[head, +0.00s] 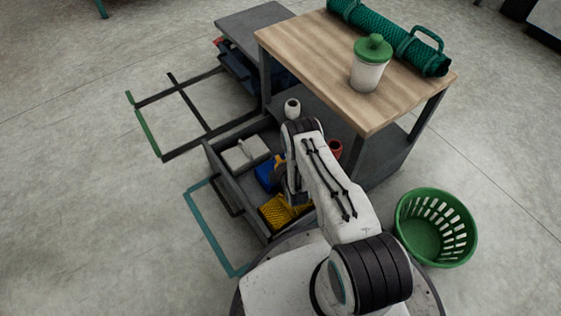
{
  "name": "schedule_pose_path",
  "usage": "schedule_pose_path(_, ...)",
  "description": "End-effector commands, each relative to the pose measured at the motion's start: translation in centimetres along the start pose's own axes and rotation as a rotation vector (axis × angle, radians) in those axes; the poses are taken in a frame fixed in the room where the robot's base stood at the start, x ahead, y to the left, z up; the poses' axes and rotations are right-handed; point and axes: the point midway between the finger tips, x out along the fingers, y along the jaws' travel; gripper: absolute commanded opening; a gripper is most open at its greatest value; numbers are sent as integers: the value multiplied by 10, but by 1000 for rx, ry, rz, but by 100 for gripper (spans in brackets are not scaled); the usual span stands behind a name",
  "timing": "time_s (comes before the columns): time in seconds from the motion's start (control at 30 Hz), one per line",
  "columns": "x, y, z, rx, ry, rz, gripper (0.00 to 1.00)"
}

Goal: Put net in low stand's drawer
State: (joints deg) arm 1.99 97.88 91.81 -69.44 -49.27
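A rolled dark green net (385,32) with handles lies along the back edge of a wood-topped stand (310,62). A yellow meshed piece (280,212), possibly another net, lies in the open grey drawer (212,160) low at the front of that stand. A lower dark-topped stand (253,28) is behind on the left, with dark blue and red things below its top. My gripper (290,192) points down over the open drawer, near the yellow piece and a blue thing (266,172). My arm hides most of it, so its opening and any contact cannot be seen.
A jar with a green lid (370,62) stands on the wooden top. A grey-white box (245,153) is in the drawer. A green basket (436,228) stands on the floor at right. Floor frames are marked at left. Open floor is at far left.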

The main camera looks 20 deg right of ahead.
Motion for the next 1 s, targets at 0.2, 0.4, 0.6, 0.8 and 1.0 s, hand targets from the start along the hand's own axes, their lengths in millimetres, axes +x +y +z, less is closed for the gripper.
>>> schedule_pose_path(0.2,1,-2,1,0,0,0,17)
schedule_pose_path(0.4,1,-1,1,0,0,0,32)
schedule_pose_path(0.6,1,-1,1,0,0,0,32)
schedule_pose_path(0.8,-7,1,-1,0,-1,-1,32)
schedule_pose_path(1.0,-37,2,-2,0,-4,-4,32)
